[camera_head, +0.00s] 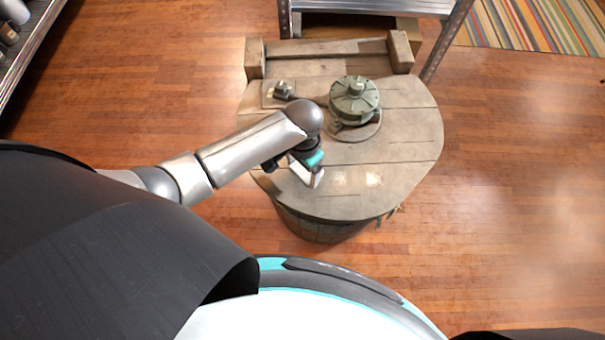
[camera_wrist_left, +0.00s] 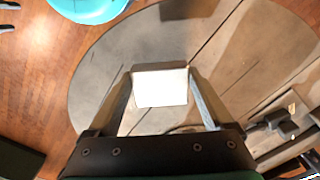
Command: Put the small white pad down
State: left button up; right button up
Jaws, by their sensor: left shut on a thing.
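The small white pad (camera_wrist_left: 160,88) is held between the two fingers of my left gripper (camera_wrist_left: 160,78) in the left wrist view. The fingers touch it at its left and right sides. In the head view my left gripper (camera_head: 308,172) is over the near left part of the round wooden table top (camera_head: 400,165), with a bit of the white pad (camera_head: 318,178) showing by the fingers. I cannot tell whether the pad touches the wood. My right gripper is not in view.
A round green-grey mechanical object (camera_head: 355,100) stands on the table behind the gripper, and a small dark metal fitting (camera_head: 283,90) is at its left. A raised wooden ledge (camera_head: 325,48) runs along the back. The near and right parts of the top are bare.

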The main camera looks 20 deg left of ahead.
aim_at(302, 172)
pick_arm(q)
jog(key=shift+f+b, duration=0.4)
jog(key=shift+f, duration=1.1)
jog(key=shift+f, duration=0.15)
jog(key=o, duration=1.1)
jog(key=shift+c, duration=0.2)
notch_tip(302, 172, up, 12)
jog(key=p, duration=0.4)
